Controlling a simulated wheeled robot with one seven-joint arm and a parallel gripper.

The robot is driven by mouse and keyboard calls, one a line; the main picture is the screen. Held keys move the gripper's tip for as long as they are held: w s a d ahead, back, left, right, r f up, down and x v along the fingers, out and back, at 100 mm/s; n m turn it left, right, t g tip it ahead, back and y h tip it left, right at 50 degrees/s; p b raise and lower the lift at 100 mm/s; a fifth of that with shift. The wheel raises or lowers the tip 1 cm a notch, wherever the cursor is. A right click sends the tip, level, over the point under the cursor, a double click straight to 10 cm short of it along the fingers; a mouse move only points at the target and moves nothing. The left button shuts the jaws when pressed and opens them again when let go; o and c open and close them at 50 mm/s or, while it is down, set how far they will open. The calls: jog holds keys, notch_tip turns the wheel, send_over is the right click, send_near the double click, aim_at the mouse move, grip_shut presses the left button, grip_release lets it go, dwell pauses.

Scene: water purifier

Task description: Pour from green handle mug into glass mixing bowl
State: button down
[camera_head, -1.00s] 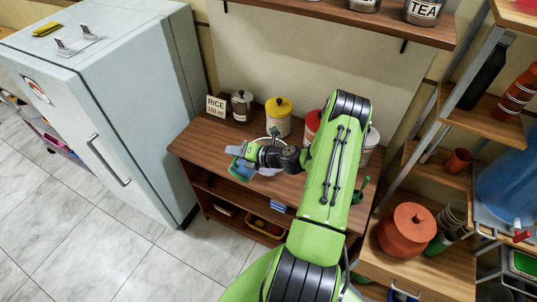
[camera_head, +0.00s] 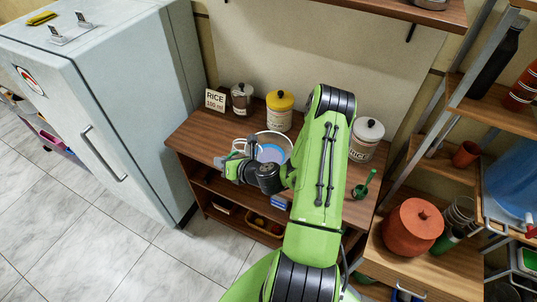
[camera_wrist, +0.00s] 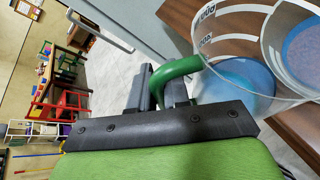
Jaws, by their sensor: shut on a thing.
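My gripper (camera_wrist: 165,85) is shut on the green handle (camera_wrist: 183,67) of a clear mug (camera_wrist: 205,35) with white markings. Blue shows through the mug's lower part in the wrist view. In the head view my gripper (camera_head: 226,165) is at the left side of the glass mixing bowl (camera_head: 290,141), which stands on the wooden table with pale blue contents. The mug is mostly hidden by my wrist there, so its tilt is hard to judge. A second clear rim with blue-violet inside is at the right edge of the wrist view; the clear walls overlap.
A green tool (camera_head: 364,186) is at the right. The fridge (camera_head: 110,110) is left of the table (camera_head: 205,138).

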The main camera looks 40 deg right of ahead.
jog(key=a+f+n+h+b, duration=0.3)
jog(key=f+b, duration=0.5)
jog(key=b, duration=0.3)
jog(key=shift+a+f+n, duration=0.25)
jog(key=shift+a+n, duration=0.05)
jog(key=shift+a, duration=0.3)
jog(key=shift+s, duration=0.1)
jog(key=shift+t, duration=0.3)
notch_tip(320, 180, up, 6)
jog(key=p, duration=0.6)
jog(key=w+a+f+n+y, duration=0.1)
jog(key=a+f, duration=0.2)
jog(key=a, duration=0.5)
jog(key=shift+a+f, duration=0.2)
jog(key=shift+a, duration=0.2)
dwell(0.3)
